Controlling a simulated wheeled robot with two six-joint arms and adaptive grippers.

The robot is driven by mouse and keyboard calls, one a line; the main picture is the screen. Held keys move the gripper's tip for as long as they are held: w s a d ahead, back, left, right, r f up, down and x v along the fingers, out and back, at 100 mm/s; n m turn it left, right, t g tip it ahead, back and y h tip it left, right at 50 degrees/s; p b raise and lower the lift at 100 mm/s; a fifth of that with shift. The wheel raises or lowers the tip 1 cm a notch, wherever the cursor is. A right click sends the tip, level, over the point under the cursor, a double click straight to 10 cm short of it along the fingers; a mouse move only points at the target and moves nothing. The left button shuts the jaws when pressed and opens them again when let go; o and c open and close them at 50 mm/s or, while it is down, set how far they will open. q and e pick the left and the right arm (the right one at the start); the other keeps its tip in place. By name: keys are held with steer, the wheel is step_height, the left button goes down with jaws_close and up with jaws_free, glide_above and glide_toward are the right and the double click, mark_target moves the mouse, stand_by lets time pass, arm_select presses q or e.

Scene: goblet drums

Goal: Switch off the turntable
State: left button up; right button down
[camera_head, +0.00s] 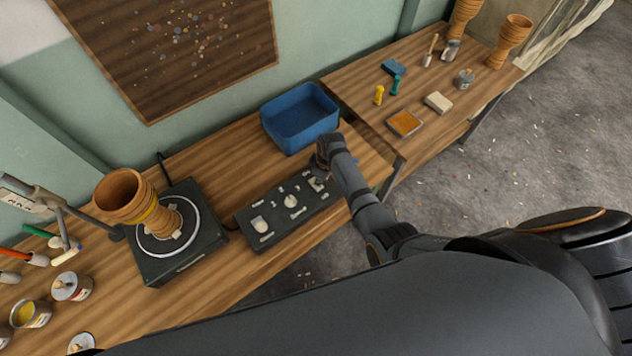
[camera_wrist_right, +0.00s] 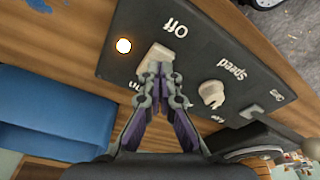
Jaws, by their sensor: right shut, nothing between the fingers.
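The turntable (camera_head: 203,243) is a dark square base with a round plate, and a wooden goblet drum (camera_head: 125,195) stands on it. To its right lies a dark control box (camera_head: 270,237) with knobs. The wrist view shows a white rocker switch (camera_wrist_right: 156,60) on the box (camera_wrist_right: 240,65), between an "Off" label and a partly hidden "On" label. A lamp (camera_wrist_right: 123,46) beside the switch glows. My right gripper (camera_wrist_right: 160,70) is shut and empty, its fingertips at the switch's lower part; I cannot tell whether they touch. It covers the box's right end in the head view (camera_head: 322,168). My left gripper is not in view.
A blue bin (camera_head: 300,118) stands behind the right gripper, close to it in the wrist view (camera_wrist_right: 55,125). A knob (camera_wrist_right: 212,93) marked "Speed" is beside the switch. Paint cans (camera_head: 71,287) and brushes lie at the left. A second table (camera_head: 350,88) holds several small tools.

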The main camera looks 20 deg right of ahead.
steer(key=shift+f+b, duration=0.7)
steer(key=shift+f, duration=0.35)
stand_by(0.8)
step_height(320, 180, up, 7)
steer(key=p, duration=0.8)
steer(key=shift+r, duration=0.15)
steer(key=shift+d, duration=0.1)
